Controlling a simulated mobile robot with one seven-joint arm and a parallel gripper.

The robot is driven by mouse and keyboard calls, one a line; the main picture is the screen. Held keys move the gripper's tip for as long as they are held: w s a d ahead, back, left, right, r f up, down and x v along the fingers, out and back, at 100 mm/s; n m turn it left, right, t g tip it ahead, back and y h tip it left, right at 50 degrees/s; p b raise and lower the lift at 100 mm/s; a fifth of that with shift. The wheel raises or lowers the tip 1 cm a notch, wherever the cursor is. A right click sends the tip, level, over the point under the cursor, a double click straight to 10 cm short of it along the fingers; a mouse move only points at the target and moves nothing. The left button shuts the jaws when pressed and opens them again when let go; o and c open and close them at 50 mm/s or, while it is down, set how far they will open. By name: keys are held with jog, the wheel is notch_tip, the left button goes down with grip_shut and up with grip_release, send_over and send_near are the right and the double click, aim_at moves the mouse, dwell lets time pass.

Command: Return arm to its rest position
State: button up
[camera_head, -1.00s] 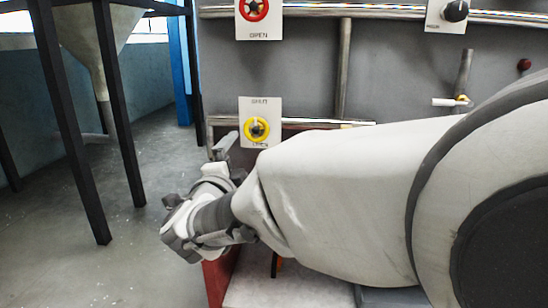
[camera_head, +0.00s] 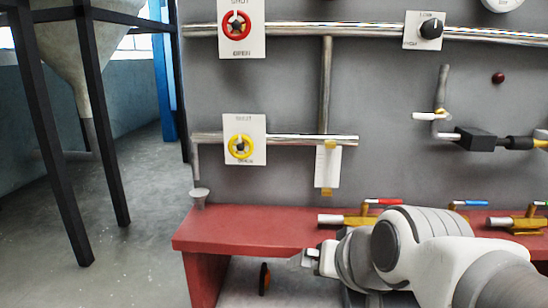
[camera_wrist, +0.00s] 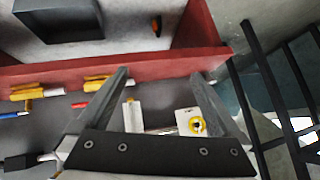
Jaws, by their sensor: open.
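My arm (camera_head: 420,255) is folded low at the right of the head view, in front of the red bench. My gripper (camera_head: 308,258) is at its left end, just below the bench's front edge, small and partly hidden by the wrist. In the wrist view my gripper (camera_wrist: 160,73) shows two dark fingers spread wide apart with nothing between them. The wrist view looks upside down past the fingers to the bench edge and the wall panel.
The red bench (camera_head: 235,230) carries yellow-based clamps (camera_head: 350,220) with red and blue handles. Above it are a yellow valve (camera_head: 240,146), a red valve (camera_head: 236,25) and a black knob (camera_head: 431,29). A black-legged hopper (camera_head: 65,60) stands left. Floor between is free.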

jog(key=s+d+f+n+g+h+p, duration=0.1)
jog(key=s+d+g+h+p, duration=0.15)
jog(key=s+d, duration=0.55)
notch_tip(320, 180, up, 25)
jog(key=a+p, duration=0.1)
jog(key=p, duration=2.4)
jog(key=shift+s+a+r, duration=0.15)
jog(key=shift+s+a, duration=0.05)
